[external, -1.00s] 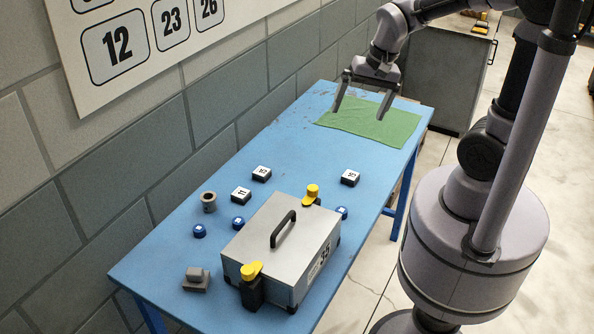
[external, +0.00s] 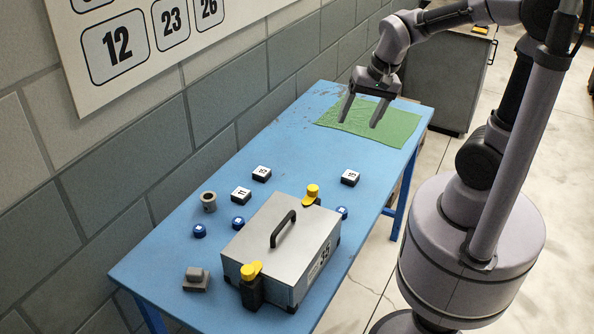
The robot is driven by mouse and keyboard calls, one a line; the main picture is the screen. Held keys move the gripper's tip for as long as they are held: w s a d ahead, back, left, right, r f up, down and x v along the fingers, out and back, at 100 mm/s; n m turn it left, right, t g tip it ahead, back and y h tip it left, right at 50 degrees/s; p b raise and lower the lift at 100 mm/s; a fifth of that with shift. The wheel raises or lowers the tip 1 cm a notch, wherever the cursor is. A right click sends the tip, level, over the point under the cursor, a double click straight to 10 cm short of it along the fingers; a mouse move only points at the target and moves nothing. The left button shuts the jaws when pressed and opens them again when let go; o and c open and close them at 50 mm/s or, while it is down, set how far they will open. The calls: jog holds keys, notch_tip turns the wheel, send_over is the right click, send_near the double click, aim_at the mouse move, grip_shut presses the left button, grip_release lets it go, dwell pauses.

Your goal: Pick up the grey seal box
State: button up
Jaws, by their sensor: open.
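A large grey box (external: 262,226) with a black top handle (external: 283,229) and the number 35 on its side stands at the near end of the blue table. A small grey block (external: 196,280) with a raised top lies left of it, near the table's left edge. No label marks either as the seal box, so I cannot tell which it is. My gripper (external: 359,121) is open and empty, pointing down above the green cloth at the far end, well away from both.
The blue table (external: 290,148) holds several white-topped black number blocks (external: 241,194), a grey ring (external: 208,202) and blue caps (external: 199,230). Yellow-topped black clamps (external: 251,286) sit at the large box's sides. A green cloth (external: 398,127) lies flat. A block wall borders the left.

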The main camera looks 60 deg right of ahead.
jog(key=w+d+f+m+g+p, duration=0.1)
jog(key=w+d+f+m+g, duration=0.15)
jog(key=w+d+f, duration=0.2)
jog(key=m+b, duration=0.3)
jog(key=m, duration=0.2)
send_over(351, 175)
jog(key=shift+g, duration=0.45)
jog(key=f, duration=1.9)
jog(key=shift+a+f, duration=0.25)
jog(key=shift+f, duration=0.1)
jog(key=f+b, duration=0.1)
jog(key=f, duration=0.1)
jog(key=f+b, duration=0.1)
jog(key=f, duration=0.2)
jog(key=shift+d+f+b, duration=0.25)
jog(key=shift+f+b, duration=0.1)
jog(key=shift+b, duration=0.05)
jog(key=shift+r, duration=0.15)
jog(key=c, duration=1.4)
